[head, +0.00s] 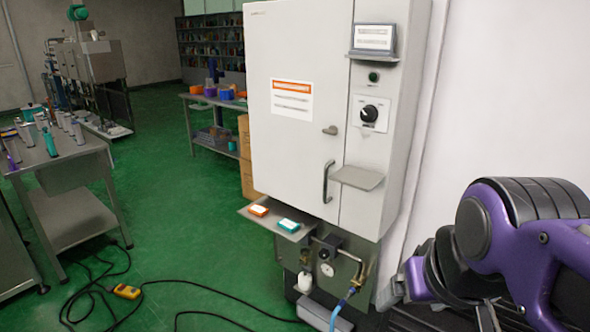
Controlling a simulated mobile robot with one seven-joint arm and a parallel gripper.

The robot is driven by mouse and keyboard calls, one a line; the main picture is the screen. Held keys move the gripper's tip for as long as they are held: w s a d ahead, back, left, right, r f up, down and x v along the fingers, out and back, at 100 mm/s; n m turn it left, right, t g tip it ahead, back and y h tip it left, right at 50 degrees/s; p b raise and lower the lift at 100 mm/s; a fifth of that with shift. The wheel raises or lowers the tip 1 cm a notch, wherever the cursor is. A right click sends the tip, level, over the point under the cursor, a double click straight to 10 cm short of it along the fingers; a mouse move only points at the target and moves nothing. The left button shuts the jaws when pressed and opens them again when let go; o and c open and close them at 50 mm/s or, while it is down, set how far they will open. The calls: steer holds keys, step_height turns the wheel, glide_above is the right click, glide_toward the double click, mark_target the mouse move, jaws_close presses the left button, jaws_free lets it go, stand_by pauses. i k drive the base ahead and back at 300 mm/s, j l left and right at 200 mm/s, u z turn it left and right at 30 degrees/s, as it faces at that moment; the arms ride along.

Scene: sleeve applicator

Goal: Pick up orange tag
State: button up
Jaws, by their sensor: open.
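A small orange tag (259,210) with a pale top face lies flat on the left part of a narrow grey shelf (246,213) at the front of the white cabinet. A teal tag (288,225) of similar size lies beside it to the right on the same shelf, apart from it. My purple and black arm fills the lower right of the head view, well to the right of the shelf. I cannot make out my gripper's fingers in this view, and nothing covers the orange tag.
The tall white cabinet (290,165) has a handle, a knob and a small side ledge (358,178). Valves and a blue hose (338,311) sit below the shelf. Cables and a yellow pendant (126,291) lie on the green floor. A workbench (70,172) stands left; open floor lies between.

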mark_target(257, 209)
steer(key=i+j+u, duration=0.6)
steer(key=i, duration=0.25)
steer(key=j, duration=0.1)
